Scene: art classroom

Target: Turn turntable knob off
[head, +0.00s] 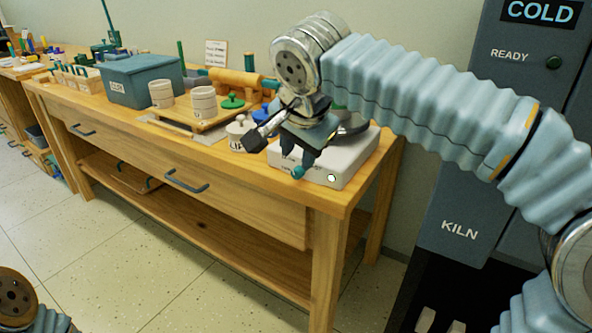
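The turntable (350,165) is a white box with a dark grey round platter, at the right end of the wooden workbench. A small teal knob (298,172) is on its front face, towards the left. A small round white spot shows on the same face to the right of the knob. My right gripper (303,155) reaches down over the turntable's front edge, with its fingertips right by the knob. I cannot tell whether they touch it, or how far apart the fingers are. My arm hides part of the platter. My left gripper is out of view.
The workbench (265,195) carries a teal lidded box (140,80), cream pots (203,103) on a wooden board, a lidded white jar (238,130) close left of the turntable, and wooden rolls. A grey kiln (465,185) stands to the right. The floor in front is clear.

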